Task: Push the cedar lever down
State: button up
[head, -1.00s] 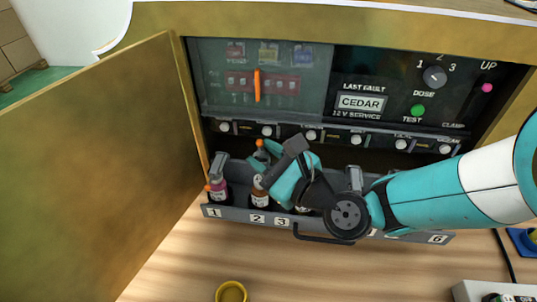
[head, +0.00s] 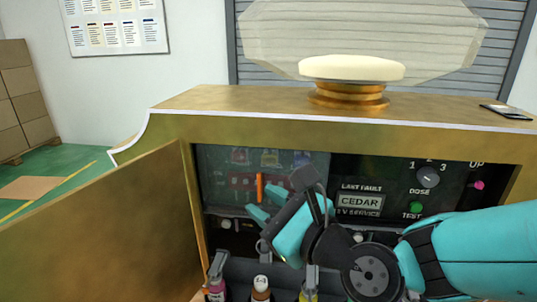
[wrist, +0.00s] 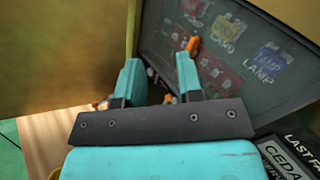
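My gripper (head: 252,202) is in front of the machine's open bay, near the lower edge of the tinted cover. In the wrist view its two teal fingers (wrist: 160,66) stand apart, with nothing clearly held between them. A display (head: 360,202) reads CEDAR under LAST FAULT. An upright orange handle (head: 259,187) is on the tinted cover, just above the fingertips; it also shows in the wrist view (wrist: 192,43). A small orange tip (wrist: 169,98) shows low between the fingers. I cannot tell which lever is the cedar one; my gripper and arm hide part of the bay.
Bottles (head: 261,288) stand in a grey rack (head: 238,271) below my gripper. The open brass door (head: 110,230) is on the left. A dose knob (head: 428,177) and a green test button (head: 416,207) are to the right. A brass top with a cream disc (head: 350,69) is above.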

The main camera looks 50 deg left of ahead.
notch_tip(320, 180, up, 8)
jog(key=shift+p, duration=0.3)
dwell(0.3)
jog(key=w+d+f+n+h, duration=0.1)
jog(key=d+n+h, duration=0.4)
jog(key=d, duration=1)
jog(key=w+d+f+n+t+h+p, duration=0.1)
jog(key=w+d+n+h, duration=0.2)
jog(key=d+n, duration=0.6)
jog(key=d+h, duration=0.1)
jog(key=d, duration=0.5)
jog(key=shift+w+d+f+t+h, duration=0.25)
jog(key=shift+w+d+t+h, duration=0.05)
jog(key=shift+w+h, duration=0.1)
jog(key=s+d+f+n+h, duration=0.1)
jog(key=s+d+n, duration=0.1)
jog(key=d, duration=0.2)
jog(key=s+d+f+n+g+h, duration=0.1)
jog(key=s+d+n, duration=0.1)
jog(key=d, duration=0.3)
jog(key=s+d+f+n+h, duration=0.1)
jog(key=s+d+n+h, duration=0.1)
jog(key=s+d, duration=0.1)
jog(key=shift+s+d+g, duration=0.3)
jog(key=shift+d, duration=0.45)
jog(key=shift+c, duration=0.2)
